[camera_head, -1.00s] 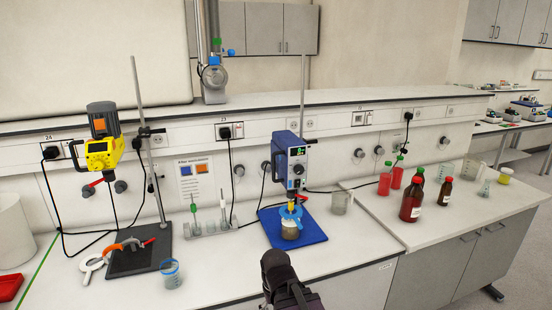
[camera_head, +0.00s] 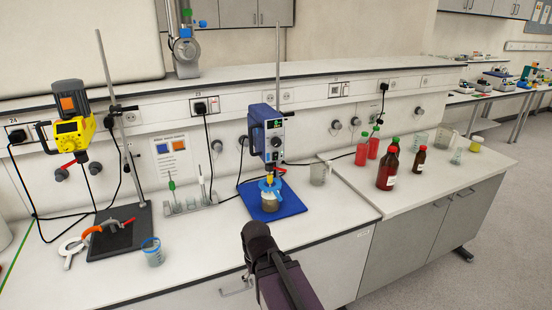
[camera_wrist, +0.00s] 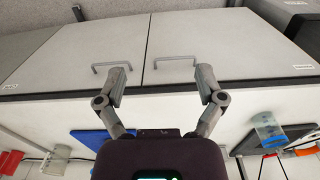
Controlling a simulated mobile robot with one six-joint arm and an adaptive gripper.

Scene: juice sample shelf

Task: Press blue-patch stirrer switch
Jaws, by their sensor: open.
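A blue overhead stirrer (camera_head: 262,118) hangs on an upright stand on a blue base plate (camera_head: 292,207). Its front has a lit display and a round knob (camera_head: 275,142); no switch can be told apart for certain. A jar (camera_head: 269,201) with a blue-and-yellow top sits under it. My gripper (camera_wrist: 162,85) is open and empty in the wrist view, in front of the cabinet doors and apart from both stirrers. In the head view my arm is at bottom centre; its fingers are not visible.
A wall sign (camera_head: 171,158) shows a blue and an orange square. A pipette rack (camera_head: 188,203) stands between the stirrers, a beaker (camera_head: 152,252) at front left. Red bottles (camera_head: 362,150) and brown bottles (camera_head: 388,166) stand right. Bare bench lies before the rack.

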